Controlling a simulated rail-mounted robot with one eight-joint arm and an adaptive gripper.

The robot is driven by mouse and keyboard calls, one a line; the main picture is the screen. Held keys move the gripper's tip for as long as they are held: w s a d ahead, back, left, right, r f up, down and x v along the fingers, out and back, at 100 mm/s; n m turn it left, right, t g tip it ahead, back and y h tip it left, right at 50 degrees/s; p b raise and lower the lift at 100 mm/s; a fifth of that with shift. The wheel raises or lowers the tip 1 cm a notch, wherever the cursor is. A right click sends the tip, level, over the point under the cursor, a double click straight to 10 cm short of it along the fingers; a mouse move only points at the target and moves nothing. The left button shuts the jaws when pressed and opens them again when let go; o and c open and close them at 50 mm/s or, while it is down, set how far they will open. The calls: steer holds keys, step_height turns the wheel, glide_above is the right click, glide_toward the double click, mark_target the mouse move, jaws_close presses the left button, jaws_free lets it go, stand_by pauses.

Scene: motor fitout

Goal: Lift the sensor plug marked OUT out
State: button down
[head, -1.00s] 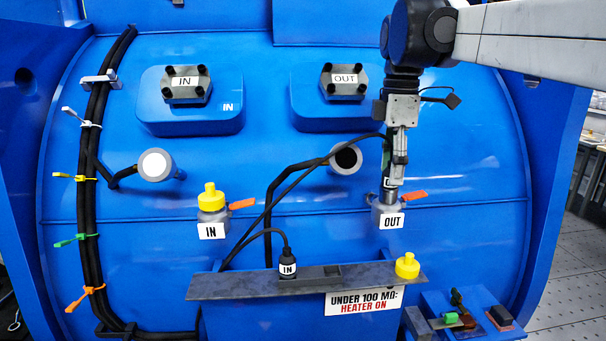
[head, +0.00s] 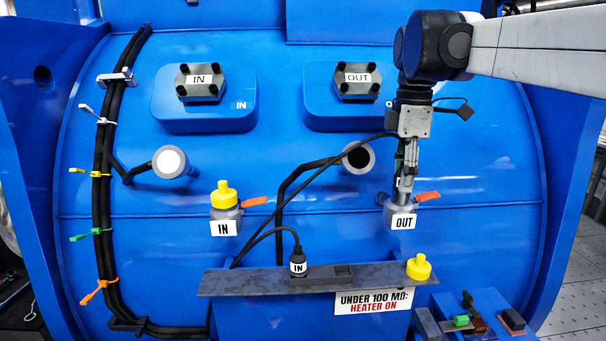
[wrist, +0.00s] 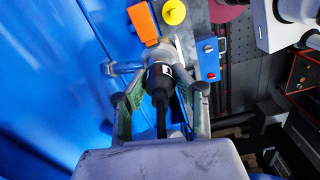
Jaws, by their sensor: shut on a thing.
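My gripper (head: 404,190) points down over the grey OUT socket (head: 399,211), at the right of the blue motor housing. In the wrist view, its fingers (wrist: 161,78) are shut on both sides of the black OUT sensor plug (wrist: 159,84), which has a white label. The plug's cable runs back between the fingers. The plug's lower end meets or sits close to the socket; I cannot tell how deep it is. The label OUT (head: 404,222) is on the socket front. In the head view the gripper mostly hides the plug.
An orange lever (head: 427,197) sticks out right of the OUT socket. The grey shelf (head: 240,285) below holds the IN plug (head: 298,264) and a yellow cap (head: 419,267). Another yellow cap (head: 224,196) covers the IN socket (head: 225,215). Cables cross left of my gripper.

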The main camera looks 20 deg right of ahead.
steer(key=shift+r, duration=0.15)
steer(key=shift+r, duration=0.65)
step_height(320, 180, up, 2)
steer(key=shift+r+b, duration=0.25)
steer(key=shift+b, duration=0.15)
steer(key=s+a+r, duration=0.2)
steer(key=a+r, duration=0.1)
steer(key=a, duration=0.2)
steer(key=s+a+r+b, duration=0.1)
steer(key=s+a+r, duration=0.2)
steer(key=a+r, duration=0.1)
steer(key=shift+a, duration=0.8)
steer(key=shift+w+f, duration=0.1)
